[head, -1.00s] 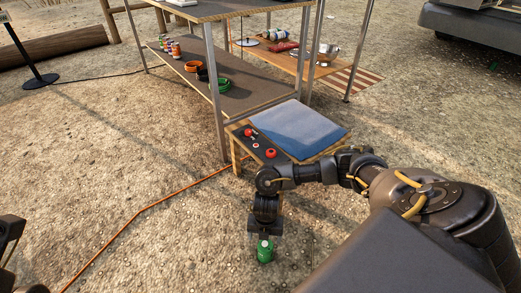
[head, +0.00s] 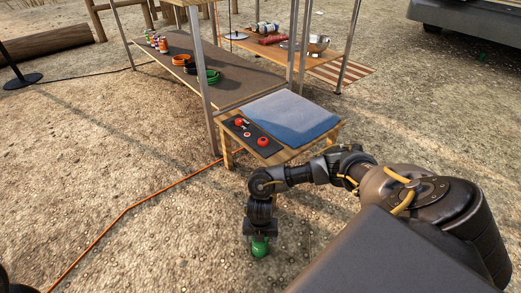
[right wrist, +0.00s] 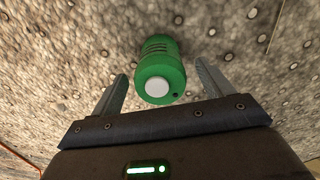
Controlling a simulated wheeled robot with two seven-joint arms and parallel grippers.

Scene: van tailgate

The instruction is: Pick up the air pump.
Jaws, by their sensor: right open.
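A green cylinder with a white round end and dark slots, which looks like the air pump (right wrist: 161,73), is on the gravel in the right wrist view. It also shows in the head view (head: 260,247), partly hidden under my right gripper. My right gripper (right wrist: 166,88) is open, with one finger on each side of the green body. It points down, and a gap shows between each finger and the body. My left gripper is not in view.
A low wooden table with a blue pad (head: 290,117) and a dark panel with red knobs (head: 258,139) stands just beyond my right arm. A metal-legged shelf (head: 180,65) is behind it. An orange cable (head: 135,205) crosses the gravel at left. Open ground lies to the left.

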